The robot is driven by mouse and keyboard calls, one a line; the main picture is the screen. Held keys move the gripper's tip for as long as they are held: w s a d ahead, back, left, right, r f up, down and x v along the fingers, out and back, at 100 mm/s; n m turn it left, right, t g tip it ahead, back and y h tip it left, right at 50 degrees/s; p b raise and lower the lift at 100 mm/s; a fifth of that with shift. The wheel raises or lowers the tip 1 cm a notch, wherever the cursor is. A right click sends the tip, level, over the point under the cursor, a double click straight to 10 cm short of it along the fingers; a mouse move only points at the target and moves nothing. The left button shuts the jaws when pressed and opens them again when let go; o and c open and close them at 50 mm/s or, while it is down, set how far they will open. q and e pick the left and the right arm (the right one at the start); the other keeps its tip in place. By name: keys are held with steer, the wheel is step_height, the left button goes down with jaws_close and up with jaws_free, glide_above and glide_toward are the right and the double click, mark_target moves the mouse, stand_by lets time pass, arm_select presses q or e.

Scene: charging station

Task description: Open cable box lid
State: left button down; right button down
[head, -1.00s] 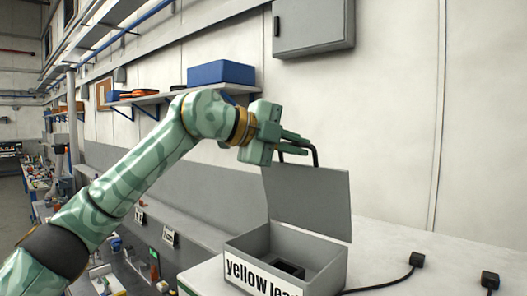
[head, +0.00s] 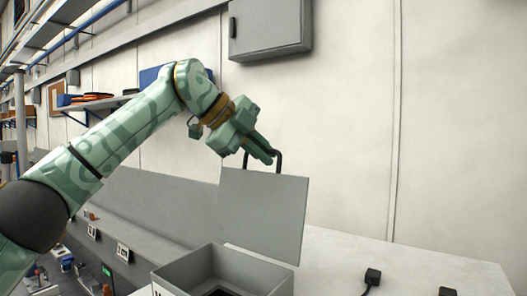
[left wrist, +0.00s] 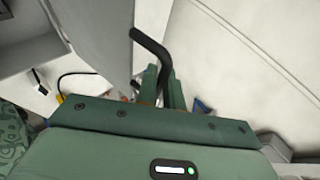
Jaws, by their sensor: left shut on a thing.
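The grey cable box (head: 222,268) stands on the white table at the bottom of the head view. Its flat grey lid (head: 264,213) stands up, roughly upright, along the back of the box, so the box is open. A black bent handle (head: 278,160) sits on the lid's top edge. My left gripper (head: 262,154) is shut on this handle. In the left wrist view the handle (left wrist: 152,45) runs down between the green fingers, and the lid (left wrist: 95,35) shows beside it. The box's front is cut off by the picture edge. My right gripper is not in view.
Black plugs (head: 372,277) lie on the white table (head: 415,262) right of the box. A grey wall cabinet (head: 270,28) hangs above. A shelf (head: 100,103) with a blue bin runs along the wall behind my left arm.

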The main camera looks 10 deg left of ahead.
arm_select(q)
steer(key=c, duration=1.5)
jaws_free()
steer(key=shift+a+r, duration=0.1)
steer(key=shift+r, duration=0.1)
steer(key=shift+c, duration=0.2)
steer(key=shift+s, duration=0.1)
steer(key=b+v, duration=0.1)
steer(key=v, duration=1.5)
steer(key=shift+a, duration=0.2)
